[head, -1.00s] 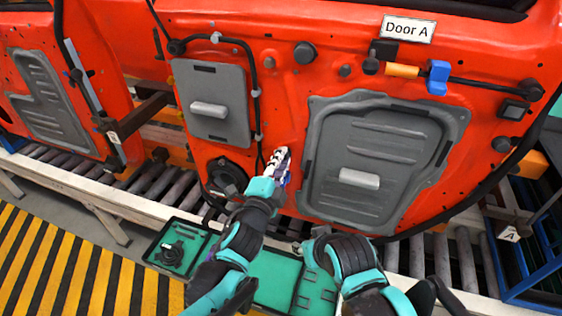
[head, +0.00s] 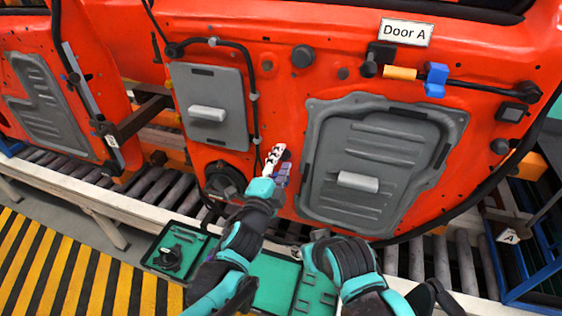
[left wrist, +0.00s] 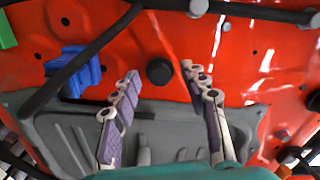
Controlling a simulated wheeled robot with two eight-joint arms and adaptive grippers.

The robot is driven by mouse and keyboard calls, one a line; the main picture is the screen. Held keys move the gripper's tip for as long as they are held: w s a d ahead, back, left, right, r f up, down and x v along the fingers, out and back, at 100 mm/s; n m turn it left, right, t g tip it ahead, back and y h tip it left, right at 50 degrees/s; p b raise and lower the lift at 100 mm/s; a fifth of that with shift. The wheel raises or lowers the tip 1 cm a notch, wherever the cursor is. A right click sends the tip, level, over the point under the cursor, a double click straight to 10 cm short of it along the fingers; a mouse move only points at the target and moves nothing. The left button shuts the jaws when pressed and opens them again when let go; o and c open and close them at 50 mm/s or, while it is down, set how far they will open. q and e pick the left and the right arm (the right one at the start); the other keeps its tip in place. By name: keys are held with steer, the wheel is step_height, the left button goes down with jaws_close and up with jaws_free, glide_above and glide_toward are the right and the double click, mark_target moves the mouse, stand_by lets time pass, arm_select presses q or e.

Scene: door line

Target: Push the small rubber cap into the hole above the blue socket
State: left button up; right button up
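A blue socket (head: 436,80) sits on the red door at the upper right, on a black cable. Several dark round caps or plugs sit on the door, among them a large one (head: 303,56) and a small one (head: 343,72); I cannot tell which is the task's cap. The hole above the socket cannot be made out. My left gripper (head: 276,160) is in front of the door, left of the large grey panel. In the left wrist view its fingers (left wrist: 165,100) are spread with nothing between them; a black round plug (left wrist: 159,71) shows beyond. My right gripper is hidden.
The large grey panel (head: 330,140) has a pale handle. A smaller grey panel (head: 235,110) with a cable beside it is to the left. Green trays (head: 275,290) lie below, near my arms. A blue ribbed block (left wrist: 85,75) shows at the left wrist view's left.

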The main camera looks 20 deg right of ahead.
arm_select(q)
steer(key=v, duration=2.3)
steer(key=shift+s, duration=0.2)
steer(key=shift+a, duration=0.1)
